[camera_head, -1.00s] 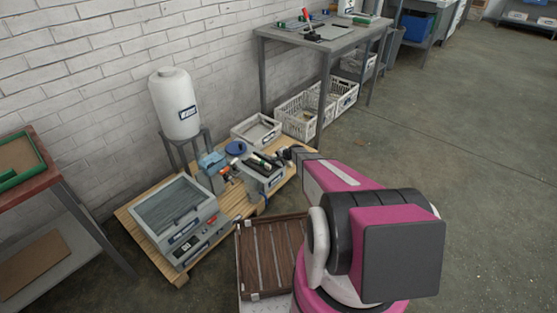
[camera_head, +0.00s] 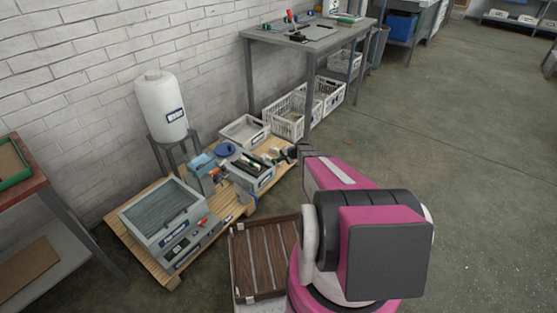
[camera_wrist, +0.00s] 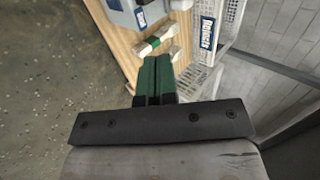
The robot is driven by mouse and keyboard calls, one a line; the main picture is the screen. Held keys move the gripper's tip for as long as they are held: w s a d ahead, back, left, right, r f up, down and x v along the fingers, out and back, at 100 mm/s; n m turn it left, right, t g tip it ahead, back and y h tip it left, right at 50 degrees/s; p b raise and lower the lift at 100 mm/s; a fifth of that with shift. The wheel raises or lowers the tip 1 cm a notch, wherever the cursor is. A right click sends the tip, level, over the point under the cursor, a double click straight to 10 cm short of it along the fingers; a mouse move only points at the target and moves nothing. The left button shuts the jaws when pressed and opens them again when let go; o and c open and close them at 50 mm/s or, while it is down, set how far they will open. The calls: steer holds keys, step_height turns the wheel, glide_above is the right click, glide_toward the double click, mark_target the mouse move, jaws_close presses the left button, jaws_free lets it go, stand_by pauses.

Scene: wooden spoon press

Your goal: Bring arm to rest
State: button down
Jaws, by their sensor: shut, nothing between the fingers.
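My gripper (camera_wrist: 155,80) shows in the wrist view with its two green fingers side by side, shut and empty. Past the fingertips in that view are a wooden board, a small light block with a green band (camera_wrist: 155,40) and a white labelled bin (camera_wrist: 207,30). In the head view my pink and black arm fills the lower right and reaches toward the low wooden platform (camera_head: 160,270). A grey press box (camera_head: 165,220) and a grey box with dark slots (camera_head: 248,172) stand on the platform.
A white tank (camera_head: 162,108) stands on a metal stand by the brick wall. A brown slatted tray (camera_head: 262,260) lies close left of my arm. A grey table (camera_head: 300,40) stands behind, with white crates (camera_head: 285,115) under it. The floor to the right is clear.

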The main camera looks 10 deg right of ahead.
stand_by(0.4)
steer(key=s+a+r+n+g+h, duration=0.3)
steer(key=s+r+n, duration=0.2)
steer(key=s+r, duration=0.8)
steer(key=s+a+r+n+g+h, duration=0.3)
steer(key=s+r, duration=1)
steer(key=s, duration=0.7)
steer(key=shift+a+n+g, duration=0.5)
steer(key=shift+n, duration=0.4)
